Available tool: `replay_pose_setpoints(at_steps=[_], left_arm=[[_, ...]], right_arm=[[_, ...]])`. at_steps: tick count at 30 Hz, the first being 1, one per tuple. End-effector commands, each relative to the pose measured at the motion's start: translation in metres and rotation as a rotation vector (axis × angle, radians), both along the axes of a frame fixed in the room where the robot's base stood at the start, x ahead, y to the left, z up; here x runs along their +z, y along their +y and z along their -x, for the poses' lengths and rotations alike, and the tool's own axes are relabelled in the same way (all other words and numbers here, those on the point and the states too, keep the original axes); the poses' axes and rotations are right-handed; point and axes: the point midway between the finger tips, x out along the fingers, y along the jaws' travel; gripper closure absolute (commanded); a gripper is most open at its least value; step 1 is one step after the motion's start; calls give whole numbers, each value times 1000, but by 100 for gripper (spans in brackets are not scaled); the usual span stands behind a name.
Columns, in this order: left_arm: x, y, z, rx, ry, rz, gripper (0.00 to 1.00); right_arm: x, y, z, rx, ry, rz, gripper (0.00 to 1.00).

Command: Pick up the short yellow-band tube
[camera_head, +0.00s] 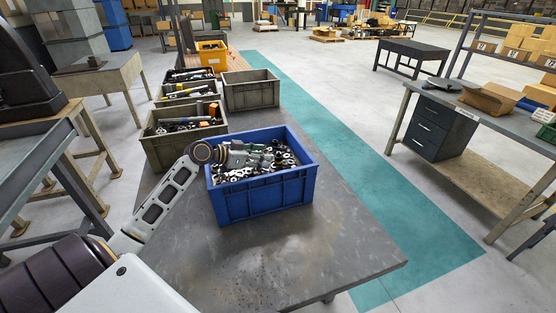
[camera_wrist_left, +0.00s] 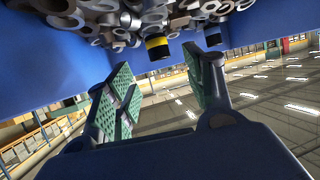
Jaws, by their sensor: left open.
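The short yellow-band tube (camera_wrist_left: 157,46) is a dark cylinder with a yellow ring, in the left wrist view among the metal parts. My left gripper (camera_wrist_left: 163,82) is open, its green-padded fingers on either side of the line towards the tube and apart from it. In the head view my left gripper (camera_head: 252,156) is over the blue bin (camera_head: 264,199), which holds many loose nuts, rings and tubes. The tube cannot be made out in the head view. Another dark cylinder (camera_wrist_left: 212,36) is near the right finger in the wrist view. My right gripper is out of view.
Grey bins (camera_head: 251,90) with and without tools stand behind the blue bin on the grey table (camera_head: 300,262). A yellow bin (camera_head: 212,56) is farther back. The table front is clear. The blue bin's walls surround the parts closely.

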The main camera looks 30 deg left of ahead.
Motion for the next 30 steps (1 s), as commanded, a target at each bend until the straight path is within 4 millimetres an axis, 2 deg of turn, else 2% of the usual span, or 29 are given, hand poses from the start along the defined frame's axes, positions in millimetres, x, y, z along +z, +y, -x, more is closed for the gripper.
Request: replay_pose_setpoints(at_steps=[6,18,30], left_arm=[[-4,-5,-10,0,0,-1,47],[-5,-6,-11,0,0,-1,47],[-13,-16,-32,1,1,2,47]], right_arm=[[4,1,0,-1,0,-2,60],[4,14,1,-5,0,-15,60],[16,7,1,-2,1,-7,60]])
